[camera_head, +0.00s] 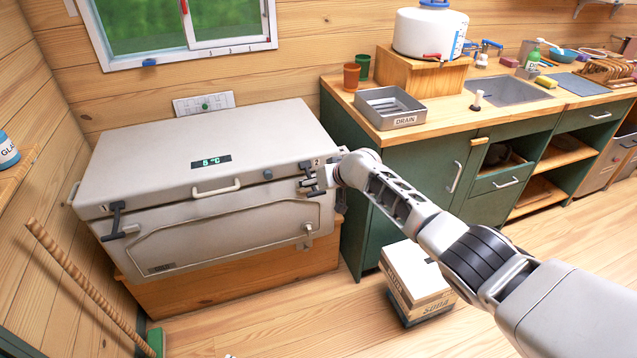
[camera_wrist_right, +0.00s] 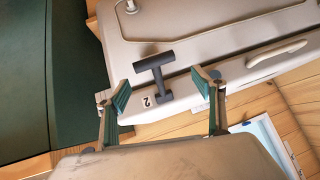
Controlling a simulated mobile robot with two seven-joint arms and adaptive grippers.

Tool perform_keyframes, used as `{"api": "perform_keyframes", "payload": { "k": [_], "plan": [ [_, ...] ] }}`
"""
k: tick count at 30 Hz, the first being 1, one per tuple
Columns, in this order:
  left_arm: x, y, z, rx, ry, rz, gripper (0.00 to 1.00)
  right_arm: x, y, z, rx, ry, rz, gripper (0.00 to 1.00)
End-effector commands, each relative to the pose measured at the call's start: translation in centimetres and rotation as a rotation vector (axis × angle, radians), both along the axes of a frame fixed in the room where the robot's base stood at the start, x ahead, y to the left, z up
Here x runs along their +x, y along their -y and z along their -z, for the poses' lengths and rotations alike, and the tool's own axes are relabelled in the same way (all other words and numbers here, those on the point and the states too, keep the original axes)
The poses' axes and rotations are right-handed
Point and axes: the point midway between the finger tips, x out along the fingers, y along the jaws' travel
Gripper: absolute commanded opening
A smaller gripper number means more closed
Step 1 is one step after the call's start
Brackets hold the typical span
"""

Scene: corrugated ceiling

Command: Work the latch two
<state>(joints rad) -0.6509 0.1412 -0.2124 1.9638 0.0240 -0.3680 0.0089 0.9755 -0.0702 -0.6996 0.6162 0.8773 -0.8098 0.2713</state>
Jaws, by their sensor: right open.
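The grey cooler box (camera_head: 150,150) stands on a wooden base against the back wall, its lid down. Latch two (camera_wrist_right: 156,78) is a dark T-shaped piece at the lid's front edge, with a "2" label beside its stem in the right wrist view. In the head view it is at the box's right front, partly covered by my right gripper (camera_head: 321,176). In the wrist view the open right gripper (camera_wrist_right: 162,91) has one finger on each side of the latch, with gaps between. I cannot see contact. My left gripper is not in view.
Another dark latch (camera_head: 116,222) is on the box's left front, and a light lid handle (camera_head: 216,188) is between them. The green cabinet (camera_head: 412,185) stands close on the right. A small carton (camera_head: 415,280) sits on the floor. Floor in front is mostly clear.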

Motion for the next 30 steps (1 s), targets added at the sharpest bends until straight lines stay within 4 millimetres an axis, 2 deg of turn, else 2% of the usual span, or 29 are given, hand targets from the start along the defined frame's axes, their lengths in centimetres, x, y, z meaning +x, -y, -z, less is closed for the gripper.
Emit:
{"api": "perform_keyframes", "payload": {
  "k": [5, 14, 30],
  "plan": [
    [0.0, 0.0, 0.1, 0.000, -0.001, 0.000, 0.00, -0.3, 0.2, -0.1, 0.001, -0.003, -0.001, 0.68],
    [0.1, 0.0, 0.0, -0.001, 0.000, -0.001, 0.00, -1.7, 1.1, -1.7, -0.002, 0.000, -0.002, 0.68],
    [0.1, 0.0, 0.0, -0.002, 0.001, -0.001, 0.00, -5.7, 3.7, -6.6, 0.001, 0.003, -0.001, 0.68]
  ]
}}
